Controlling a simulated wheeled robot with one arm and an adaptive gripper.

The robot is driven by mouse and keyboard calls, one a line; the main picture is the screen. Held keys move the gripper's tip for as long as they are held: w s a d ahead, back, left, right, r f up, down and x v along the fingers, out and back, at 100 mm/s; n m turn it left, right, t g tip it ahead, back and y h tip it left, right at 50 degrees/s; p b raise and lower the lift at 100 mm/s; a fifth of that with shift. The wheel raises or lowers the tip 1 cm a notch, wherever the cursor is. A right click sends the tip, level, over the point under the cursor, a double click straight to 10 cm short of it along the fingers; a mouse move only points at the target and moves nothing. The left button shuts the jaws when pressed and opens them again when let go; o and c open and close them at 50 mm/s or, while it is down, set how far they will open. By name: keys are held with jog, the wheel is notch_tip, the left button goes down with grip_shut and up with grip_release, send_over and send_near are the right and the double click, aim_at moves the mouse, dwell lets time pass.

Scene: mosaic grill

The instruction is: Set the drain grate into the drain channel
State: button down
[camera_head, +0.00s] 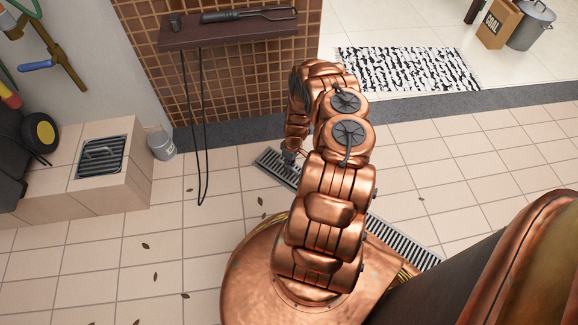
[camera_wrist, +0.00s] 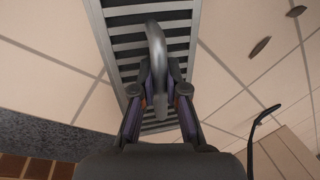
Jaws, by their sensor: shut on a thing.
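In the head view, a slatted metal strip runs diagonally across the tiled floor. Its upper left end (camera_head: 268,160) shows beside my gripper (camera_head: 290,152), and its lower right part (camera_head: 405,243) shows past my arm; the middle is hidden. In the wrist view, my gripper (camera_wrist: 160,98) is shut on a grey curved handle (camera_wrist: 155,38) over the slatted drain grate (camera_wrist: 125,45). I cannot tell the grate apart from the drain channel, or whether it lies flush in it.
A tiled block (camera_head: 125,182) with a square slatted metal piece (camera_head: 101,157) stands at left, beside a grey bucket (camera_head: 161,145). A shelf (camera_head: 225,33) with a hanging cable (camera_head: 203,140) is behind. Dry leaves lie on the floor. Tiles to the right are clear.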

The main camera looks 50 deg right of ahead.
jog(key=shift+f, duration=0.6)
jog(key=c, duration=1.1)
grip_release()
jog(key=shift+v, duration=6.1)
